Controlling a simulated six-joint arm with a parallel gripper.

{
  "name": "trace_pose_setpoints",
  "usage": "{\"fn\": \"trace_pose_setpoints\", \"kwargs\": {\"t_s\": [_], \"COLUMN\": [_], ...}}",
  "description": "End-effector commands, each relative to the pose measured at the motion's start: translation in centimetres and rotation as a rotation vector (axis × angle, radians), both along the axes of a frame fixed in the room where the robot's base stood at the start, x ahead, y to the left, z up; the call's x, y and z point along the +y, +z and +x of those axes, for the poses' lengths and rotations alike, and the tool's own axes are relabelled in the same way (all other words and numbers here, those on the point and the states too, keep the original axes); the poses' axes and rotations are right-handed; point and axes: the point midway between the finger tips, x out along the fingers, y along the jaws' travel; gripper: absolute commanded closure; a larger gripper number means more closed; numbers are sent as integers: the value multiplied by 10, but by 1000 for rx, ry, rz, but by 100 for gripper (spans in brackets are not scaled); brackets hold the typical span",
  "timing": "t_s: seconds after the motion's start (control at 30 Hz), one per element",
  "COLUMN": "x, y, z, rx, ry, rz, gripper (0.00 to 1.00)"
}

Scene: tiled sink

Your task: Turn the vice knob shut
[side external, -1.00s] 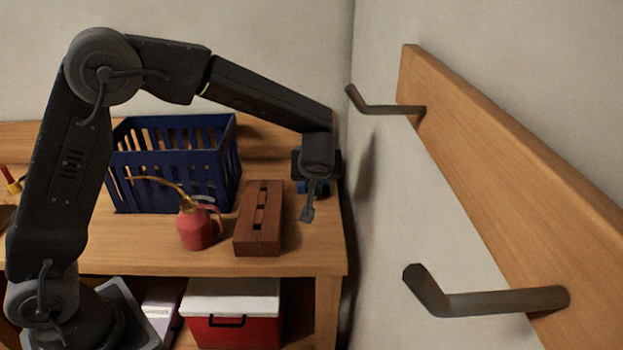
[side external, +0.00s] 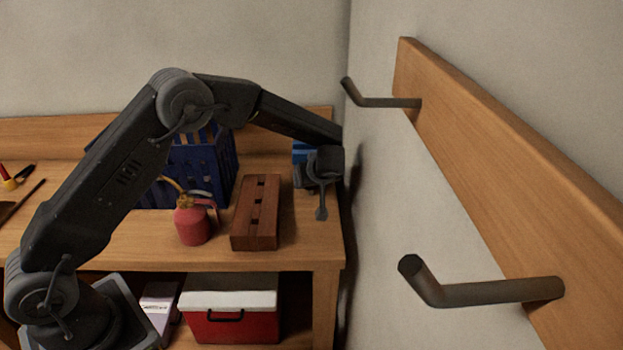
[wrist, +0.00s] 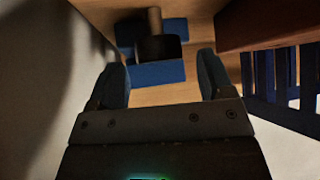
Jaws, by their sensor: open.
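The blue-and-black vice (wrist: 157,73) is ahead of my gripper in the wrist view, with a dark upright cylinder (wrist: 154,20) at its far side. I cannot tell whether that cylinder is the knob. My gripper (wrist: 160,62) is open, its two blue fingers apart and nothing held between them; the vice shows in the gap beyond them. In the side view my wrist is at the bench's right end by the wall and covers most of the vice. A blue part (side external: 300,152), likely the vice, shows beside it. The fingertips are hidden there.
A brown slotted block (side external: 257,212), a red oil can (side external: 193,222) and a blue crate (side external: 222,165) stand left of my gripper. The wall is close on the right. A board (side external: 480,135) with metal pegs projects in the foreground. The bench front right is clear.

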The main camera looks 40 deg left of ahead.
Motion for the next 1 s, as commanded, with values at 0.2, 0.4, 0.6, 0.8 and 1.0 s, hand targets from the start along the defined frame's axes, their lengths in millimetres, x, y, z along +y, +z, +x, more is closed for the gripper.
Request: {"fn": "trace_pose_setpoints", "kwargs": {"t_s": [0.2, 0.4, 0.6, 0.8, 1.0], "x": [11, 12, 11, 11, 11], "y": [-12, -13, -13, -13, -13], "z": [6, 7, 7, 7, 7], "rx": [0, -1, -1, -1, 1], "ry": [0, -1, -1, -1, -1], "rz": [0, 0, 0, 0, 0], "gripper": [25, 25, 35, 54, 73]}}
